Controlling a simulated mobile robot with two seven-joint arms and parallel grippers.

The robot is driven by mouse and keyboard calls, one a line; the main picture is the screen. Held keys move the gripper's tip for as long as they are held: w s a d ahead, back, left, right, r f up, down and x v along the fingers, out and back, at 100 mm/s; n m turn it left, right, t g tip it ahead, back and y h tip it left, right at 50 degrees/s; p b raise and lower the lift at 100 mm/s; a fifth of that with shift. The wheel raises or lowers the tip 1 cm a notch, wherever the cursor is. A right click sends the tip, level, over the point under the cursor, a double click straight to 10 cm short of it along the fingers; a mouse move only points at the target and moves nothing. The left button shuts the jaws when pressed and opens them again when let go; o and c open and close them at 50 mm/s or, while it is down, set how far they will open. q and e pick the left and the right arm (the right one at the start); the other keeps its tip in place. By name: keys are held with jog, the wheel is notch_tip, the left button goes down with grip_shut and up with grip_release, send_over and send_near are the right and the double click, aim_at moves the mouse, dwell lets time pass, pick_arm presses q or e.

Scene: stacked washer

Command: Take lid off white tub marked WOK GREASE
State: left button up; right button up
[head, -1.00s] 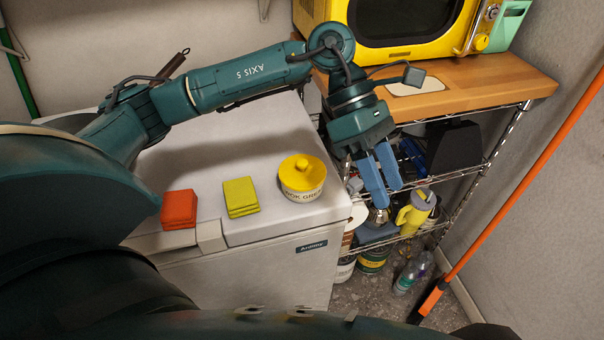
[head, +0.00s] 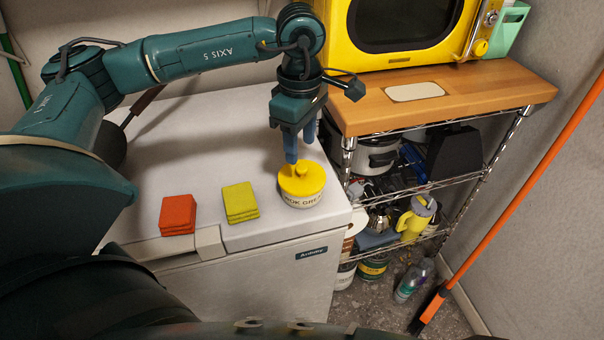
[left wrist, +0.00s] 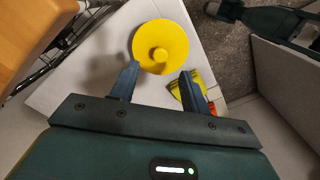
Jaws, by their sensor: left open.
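The white tub (head: 302,202) marked WOK GREASE stands upright on the white chest top, near its front right corner. Its yellow lid (head: 302,183) with a round knob sits on it. The lid also shows from above in the left wrist view (left wrist: 172,52), with its knob (left wrist: 159,55) near the middle. My left gripper (head: 299,160) points down just above and behind the lid. In the left wrist view its two fingers (left wrist: 157,75) are apart and empty, with the knob ahead of them and between their lines. I cannot tell whether a finger touches the lid.
Yellow cloths (head: 240,202) and red cloths (head: 178,215) lie left of the tub on the chest top (head: 200,130). A wire shelf with a wooden top (head: 470,95) and a yellow microwave (head: 400,30) stands close on the right. An orange pole (head: 520,190) leans at the wall.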

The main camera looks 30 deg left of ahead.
aim_at(302, 167)
pick_arm(q)
notch_tip(302, 167, down, 5)
jog(key=shift+d+f+p, duration=0.1)
jog(key=shift+d+p, duration=0.05)
jog(key=shift+p, duration=0.4)
jog(key=shift+c, duration=0.2)
grip_shut()
